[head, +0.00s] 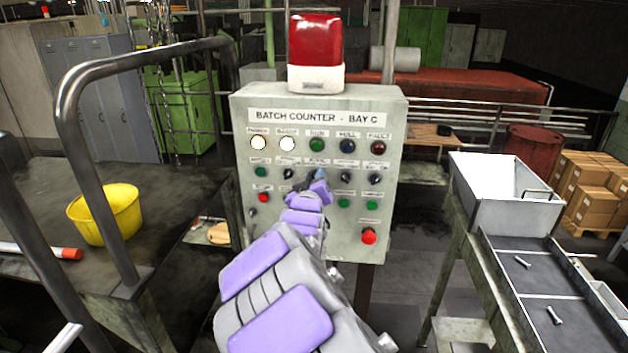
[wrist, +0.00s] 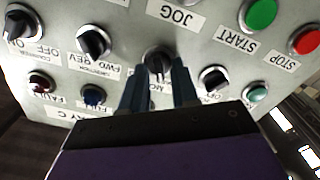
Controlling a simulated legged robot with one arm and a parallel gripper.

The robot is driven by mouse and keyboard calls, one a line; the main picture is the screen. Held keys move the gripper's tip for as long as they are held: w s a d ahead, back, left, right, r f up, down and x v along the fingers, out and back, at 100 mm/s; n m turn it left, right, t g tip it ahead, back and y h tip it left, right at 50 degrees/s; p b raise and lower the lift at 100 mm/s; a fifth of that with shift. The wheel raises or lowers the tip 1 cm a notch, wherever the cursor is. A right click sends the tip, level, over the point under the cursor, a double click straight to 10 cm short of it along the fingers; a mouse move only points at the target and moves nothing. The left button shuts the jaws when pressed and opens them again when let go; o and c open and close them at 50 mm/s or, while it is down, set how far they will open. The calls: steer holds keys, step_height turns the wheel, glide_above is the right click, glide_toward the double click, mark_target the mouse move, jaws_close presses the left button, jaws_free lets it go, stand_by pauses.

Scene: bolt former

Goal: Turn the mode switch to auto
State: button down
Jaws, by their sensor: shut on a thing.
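The grey control box (head: 240,125) is labelled "BATCH COUNTER - BAY C" and faces me. In the wrist view, which is upside down, the black mode switch knob (wrist: 158,58) sits between my fingertips, its label partly covered. My gripper (wrist: 158,85) is shut on this knob. In the head view my gripper (head: 319,176) reaches the middle of the panel, and the arm and fingers hide the knob. The knob's pointer direction and position marks cannot be read.
Beside it are a direction knob (wrist: 93,42), an off/on knob (wrist: 22,22) and another black knob (wrist: 213,78). Green start (wrist: 260,14) and red stop (wrist: 305,40) buttons are close by. A red beacon (head: 316,45) tops the box. A metal rail (head: 72,130) stands left, a chute (head: 507,205) right.

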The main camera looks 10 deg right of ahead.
steer(key=shift+f+m, duration=0.15)
steer(key=shift+m, duration=0.15)
steer(key=m+b, duration=0.3)
steer(key=m, duration=0.2)
steer(key=m+b, duration=0.3)
steer(key=m, duration=0.3)
steer(key=shift+s+d, duration=0.1)
steer(key=shift+d, duration=0.1)
stand_by(0.4)
steer(key=c, duration=0.9)
jaws_free()
steer(key=shift+a, duration=0.1)
steer(key=v, duration=1.7)
steer(key=shift+s+p, duration=0.15)
steer(key=shift+p, duration=0.15)
